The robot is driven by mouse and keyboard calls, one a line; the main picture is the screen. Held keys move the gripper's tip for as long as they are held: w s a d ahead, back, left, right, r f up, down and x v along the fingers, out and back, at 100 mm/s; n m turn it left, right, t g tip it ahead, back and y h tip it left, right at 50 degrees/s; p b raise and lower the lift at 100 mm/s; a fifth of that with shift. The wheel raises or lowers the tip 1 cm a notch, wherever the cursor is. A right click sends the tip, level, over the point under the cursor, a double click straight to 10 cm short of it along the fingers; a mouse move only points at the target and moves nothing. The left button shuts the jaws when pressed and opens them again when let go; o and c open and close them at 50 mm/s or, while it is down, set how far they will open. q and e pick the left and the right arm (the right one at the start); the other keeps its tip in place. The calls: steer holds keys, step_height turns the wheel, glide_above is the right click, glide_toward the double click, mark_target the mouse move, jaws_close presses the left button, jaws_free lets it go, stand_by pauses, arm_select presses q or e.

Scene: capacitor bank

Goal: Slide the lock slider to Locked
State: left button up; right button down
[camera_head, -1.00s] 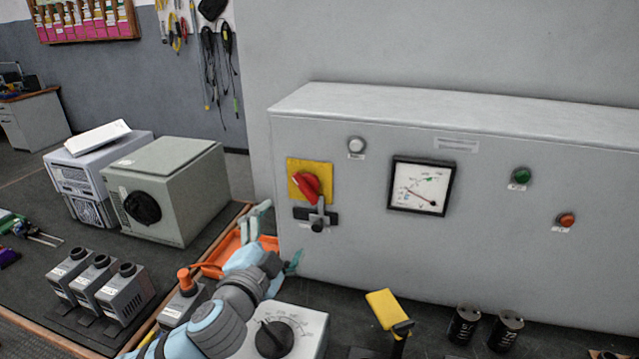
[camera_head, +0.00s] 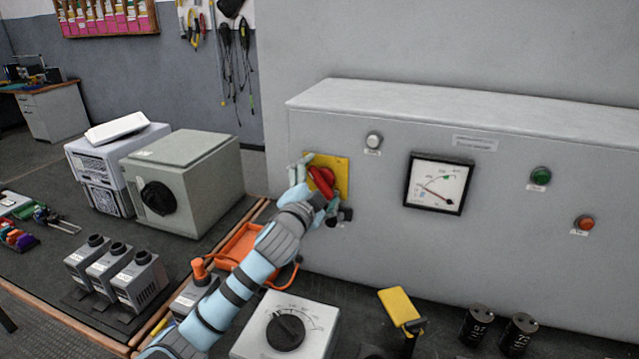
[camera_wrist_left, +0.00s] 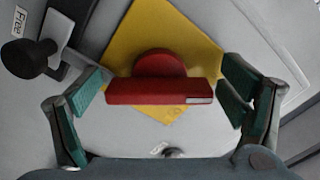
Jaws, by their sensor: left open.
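The lock slider (camera_head: 345,214) has a black knob and sits below the red rotary handle (camera_head: 321,180) on its yellow plate (camera_head: 342,170). My left gripper (camera_head: 316,188) is at the handle, its fingers partly hiding the slider. In the left wrist view, the open fingers (camera_wrist_left: 165,92) stand at both ends of the red handle (camera_wrist_left: 160,92). I cannot tell whether they touch it. The slider's knob (camera_wrist_left: 30,58) is at the upper left there, outside the left finger, near a label reading "Free" (camera_wrist_left: 18,21). My right gripper is out of view.
The grey cabinet (camera_head: 380,240) also carries a white lamp (camera_head: 374,140), a meter (camera_head: 438,184), and green and red buttons.

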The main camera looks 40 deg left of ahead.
arm_select(q)
steer(key=c, duration=1.2)
steer(key=shift+r+n+p, duration=0.1)
steer(key=shift+n+p, duration=0.6)
steer(key=shift+p, duration=0.15)
steer(key=shift+o, duration=0.2)
steer(key=shift+f, duration=0.2)
steer(key=o, duration=1.2)
steer(key=shift+c, duration=0.2)
steer(key=v, duration=1.2)
